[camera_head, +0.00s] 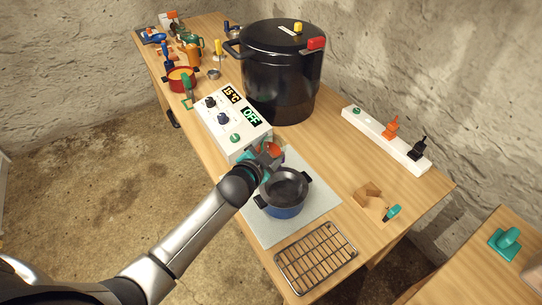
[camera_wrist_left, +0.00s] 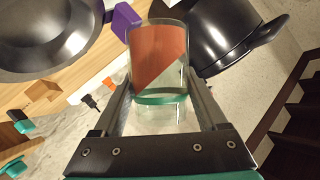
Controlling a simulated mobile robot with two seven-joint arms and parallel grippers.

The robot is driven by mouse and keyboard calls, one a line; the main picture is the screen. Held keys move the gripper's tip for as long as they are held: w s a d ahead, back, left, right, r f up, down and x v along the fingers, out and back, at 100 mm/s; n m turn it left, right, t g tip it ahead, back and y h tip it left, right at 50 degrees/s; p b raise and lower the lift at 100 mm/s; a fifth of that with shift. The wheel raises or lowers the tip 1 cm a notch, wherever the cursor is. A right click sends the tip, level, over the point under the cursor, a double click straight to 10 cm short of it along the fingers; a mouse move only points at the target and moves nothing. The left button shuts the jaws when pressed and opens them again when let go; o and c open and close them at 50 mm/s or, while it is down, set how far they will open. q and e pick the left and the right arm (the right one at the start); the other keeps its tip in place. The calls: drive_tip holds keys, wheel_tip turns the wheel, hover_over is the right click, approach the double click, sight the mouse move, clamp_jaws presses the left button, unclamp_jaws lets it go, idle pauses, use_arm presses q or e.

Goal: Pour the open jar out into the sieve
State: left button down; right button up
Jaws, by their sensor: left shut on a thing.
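My left gripper (camera_head: 262,160) is shut on a glass jar with orange-red contents, just behind and left of the blue pot (camera_head: 283,210) in the head view. In the left wrist view the jar (camera_wrist_left: 158,55) sits between the two fingers of the gripper (camera_wrist_left: 160,105). The edge of its contents slants across the glass. A teal band rings the jar. The dark sieve (camera_head: 287,186) appears to rest in the pot's mouth; it shows as a wide dark bowl (camera_wrist_left: 45,30) in the left wrist view. The jar's mouth is not clear. My right gripper is out of view.
The pot stands on a pale mat (camera_head: 266,228). A wire rack (camera_head: 315,258) lies in front. A control box (camera_head: 232,121) and large black canner (camera_head: 285,75) stand behind. A white strip with plugs (camera_head: 386,139), a wooden piece (camera_head: 367,194) and a teal item (camera_head: 392,212) are right.

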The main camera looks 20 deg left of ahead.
use_arm(q)
drive_tip(key=shift+r, duration=0.1)
drive_tip(key=shift+f+m+t+y+b, duration=0.35)
drive_tip(key=shift+m+b, duration=0.25)
drive_tip(key=shift+b, duration=0.3)
drive_tip(key=shift+r, duration=0.1)
drive_tip(key=shift+a+m, duration=0.1)
drive_tip(key=shift+m, duration=0.2)
drive_tip(key=shift+r, duration=0.1)
drive_tip(key=shift+b, duration=0.3)
drive_tip(key=f+m+y+b, duration=0.1)
drive_tip(key=b, duration=0.1)
drive_tip(key=shift+t+b, duration=0.3)
drive_tip(key=shift+t, duration=0.05)
drive_tip(key=shift+r+m, duration=0.1)
drive_tip(key=shift+m, duration=0.3)
